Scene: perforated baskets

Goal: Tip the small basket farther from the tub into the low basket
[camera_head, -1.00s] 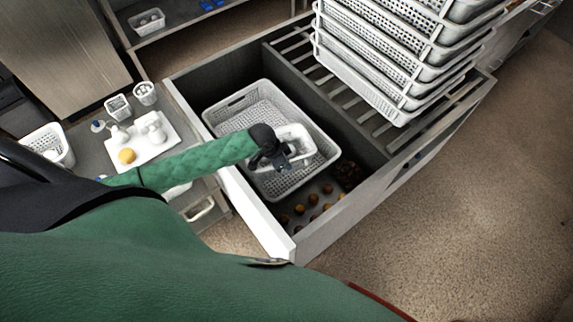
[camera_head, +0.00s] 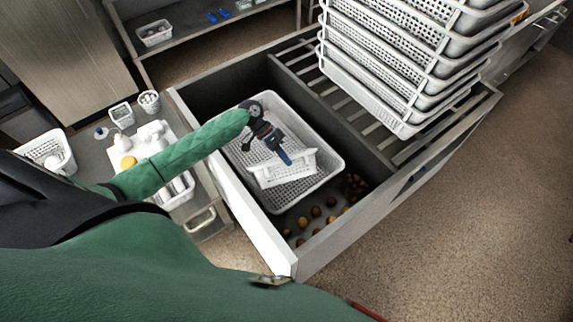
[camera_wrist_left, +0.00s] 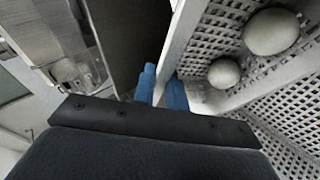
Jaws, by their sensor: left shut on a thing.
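A small white basket (camera_head: 283,169) is tilted over the low basket, its wall turned toward the head camera. My left gripper (camera_head: 286,158) is shut on its rim; the blue fingertips also show pinching a white wall in the left wrist view (camera_wrist_left: 162,88). The low basket (camera_head: 326,150) is wide, white and perforated, and sits inside the open drawer. In the left wrist view, two pale round things (camera_wrist_left: 271,31) rest against perforated white plastic; I cannot tell which basket that is. The head view does not show the small basket's inside. My right gripper is not in view.
The drawer's grey divider (camera_head: 325,106) and front wall (camera_head: 258,226) enclose the low basket. Several brown round things (camera_head: 316,211) lie on the drawer floor. Stacked white baskets (camera_head: 410,60) stand on the slats behind. A side table at left holds small containers (camera_head: 122,115).

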